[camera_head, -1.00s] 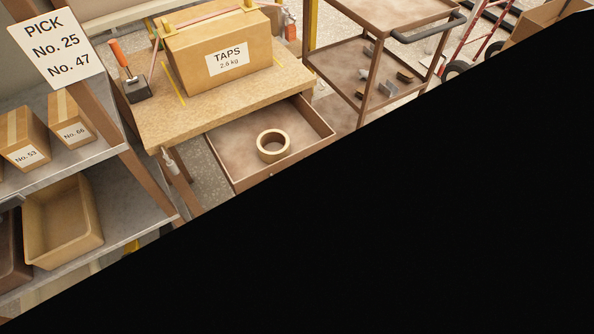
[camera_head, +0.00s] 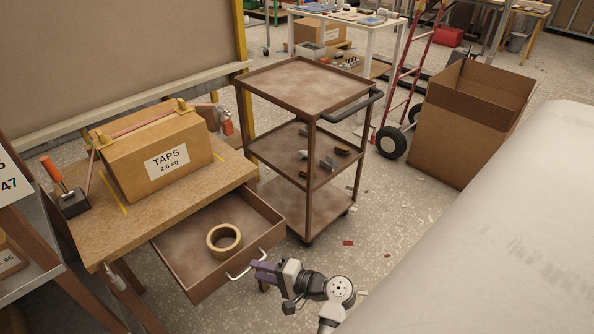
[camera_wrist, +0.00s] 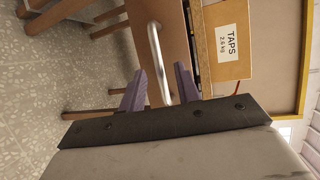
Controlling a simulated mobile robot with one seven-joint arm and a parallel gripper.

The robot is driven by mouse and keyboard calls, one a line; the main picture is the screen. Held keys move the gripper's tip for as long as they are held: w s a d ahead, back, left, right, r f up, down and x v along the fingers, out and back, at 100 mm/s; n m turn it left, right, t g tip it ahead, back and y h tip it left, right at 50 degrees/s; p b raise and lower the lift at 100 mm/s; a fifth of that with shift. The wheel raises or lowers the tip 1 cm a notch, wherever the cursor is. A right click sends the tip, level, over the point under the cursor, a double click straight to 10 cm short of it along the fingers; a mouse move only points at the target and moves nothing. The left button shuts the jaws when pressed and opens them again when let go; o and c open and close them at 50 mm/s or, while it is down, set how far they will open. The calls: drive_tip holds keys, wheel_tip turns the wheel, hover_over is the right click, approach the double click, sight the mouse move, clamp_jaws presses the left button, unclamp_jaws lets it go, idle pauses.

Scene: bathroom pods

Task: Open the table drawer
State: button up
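The table (camera_head: 190,203) stands at the left in the head view. Its drawer (camera_head: 190,287) is pulled out, with a roll of tape (camera_head: 213,249) lying inside. The pale bar handle (camera_head: 238,274) is on the drawer's front. My gripper (camera_head: 256,266) is at the handle's right end. In the wrist view, the purple fingers of my gripper (camera_wrist: 159,78) are apart, with the metal handle (camera_wrist: 156,52) running between them. A gap shows beside the bar, so the gripper looks open around it; contact cannot be told.
A box marked TAPS (camera_head: 140,172) and an orange-handled tool (camera_head: 53,172) are on the tabletop. A brown three-tier cart (camera_head: 310,92) stands close right of the drawer. A large cardboard box (camera_head: 460,135) is farther right. Speckled floor (camera_head: 385,205) lies open between them.

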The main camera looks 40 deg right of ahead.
drive_tip(key=b+v, duration=0.2)
drive_tip(key=v, duration=0.9)
drive_tip(key=shift+s+d, duration=0.15)
drive_tip(key=shift+s, duration=0.2)
drive_tip(key=shift+r, duration=0.1)
